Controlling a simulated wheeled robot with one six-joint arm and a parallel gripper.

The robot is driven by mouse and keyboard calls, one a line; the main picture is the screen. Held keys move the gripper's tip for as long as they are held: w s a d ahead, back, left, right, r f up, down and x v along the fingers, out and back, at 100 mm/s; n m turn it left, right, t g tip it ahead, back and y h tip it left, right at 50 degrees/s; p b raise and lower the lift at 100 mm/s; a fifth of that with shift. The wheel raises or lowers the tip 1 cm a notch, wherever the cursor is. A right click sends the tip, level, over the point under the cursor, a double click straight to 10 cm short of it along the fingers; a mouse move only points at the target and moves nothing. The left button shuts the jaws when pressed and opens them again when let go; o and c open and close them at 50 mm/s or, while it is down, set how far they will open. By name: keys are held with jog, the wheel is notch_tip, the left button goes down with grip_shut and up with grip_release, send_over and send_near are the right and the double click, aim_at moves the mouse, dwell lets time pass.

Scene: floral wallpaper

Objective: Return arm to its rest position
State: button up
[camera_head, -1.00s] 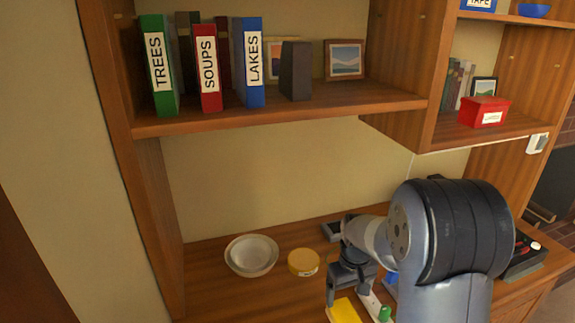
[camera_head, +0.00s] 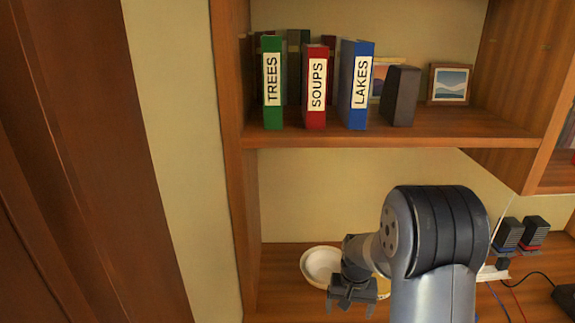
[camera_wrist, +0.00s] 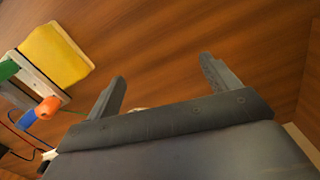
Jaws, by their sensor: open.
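My arm is folded in front of the shelf unit in the head view. My gripper (camera_head: 350,304) hangs at its end over the wooden desktop, in front of a white bowl (camera_head: 318,265). In the wrist view both fingers of my gripper (camera_wrist: 163,74) are spread apart with nothing between them. Bare brown wood (camera_wrist: 165,35) shows beyond the fingertips.
Binders labelled TREES (camera_head: 272,85), SOUPS (camera_head: 316,88) and LAKES (camera_head: 357,85) stand on the shelf above. Two small dark speakers (camera_head: 522,233) and cables are at right. The wrist view shows a yellow pad (camera_wrist: 52,56) and an orange-tipped item (camera_wrist: 46,107) at left.

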jog(key=f+b, duration=0.2)
jog(key=f, duration=0.1)
jog(key=shift+w+a, duration=0.1)
jog(key=shift+a, duration=0.25)
jog(key=shift+f+b, duration=0.7)
jog(key=shift+f, duration=0.35)
jog(key=shift+r, duration=0.1)
